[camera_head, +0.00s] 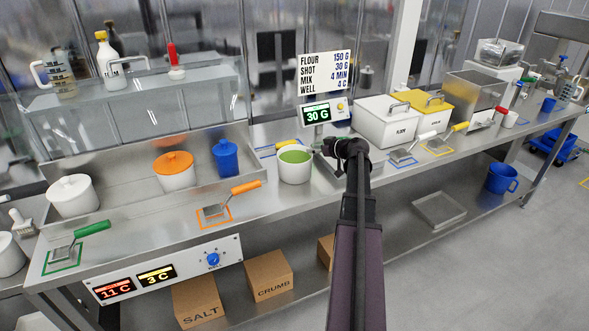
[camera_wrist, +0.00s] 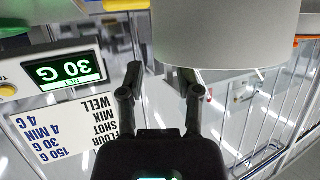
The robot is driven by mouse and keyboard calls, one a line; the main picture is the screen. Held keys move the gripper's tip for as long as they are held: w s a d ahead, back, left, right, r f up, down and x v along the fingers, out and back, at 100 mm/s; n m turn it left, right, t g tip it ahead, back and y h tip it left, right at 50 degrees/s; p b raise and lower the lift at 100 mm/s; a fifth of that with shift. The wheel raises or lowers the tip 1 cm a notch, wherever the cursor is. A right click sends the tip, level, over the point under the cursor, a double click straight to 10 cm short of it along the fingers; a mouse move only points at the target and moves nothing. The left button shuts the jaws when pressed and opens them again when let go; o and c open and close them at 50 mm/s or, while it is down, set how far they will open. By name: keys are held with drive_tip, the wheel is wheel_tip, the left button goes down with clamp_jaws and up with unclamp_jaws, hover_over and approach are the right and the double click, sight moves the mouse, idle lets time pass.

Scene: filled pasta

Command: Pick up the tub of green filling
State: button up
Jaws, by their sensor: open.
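The tub of green filling (camera_head: 294,168) is a white round tub with green contents level near its rim. It stands upright on the steel counter near the scale display. My gripper (camera_head: 330,148) is open, just right of the tub in the head view. In the wrist view a large white tub wall (camera_wrist: 225,38) fills the upper right, ahead of my gripper (camera_wrist: 162,76). The tub sits off to the right of the jaw centre there. The right finger overlaps its edge; I cannot tell whether it touches. Nothing is held.
A display (camera_head: 316,114) reading 30 G and a recipe sign (camera_head: 325,73) stand behind the tub. White (camera_head: 388,120) and yellow-lidded bins (camera_head: 424,108) are to the right. An orange-handled scoop (camera_head: 232,200), blue container (camera_head: 225,157) and orange-lidded tub (camera_head: 174,172) are left.

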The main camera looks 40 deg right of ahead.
drive_tip(key=shift+b+x, duration=0.7)
drive_tip(key=shift+x, duration=1.8)
drive_tip(key=shift+r, duration=0.2)
clamp_jaws()
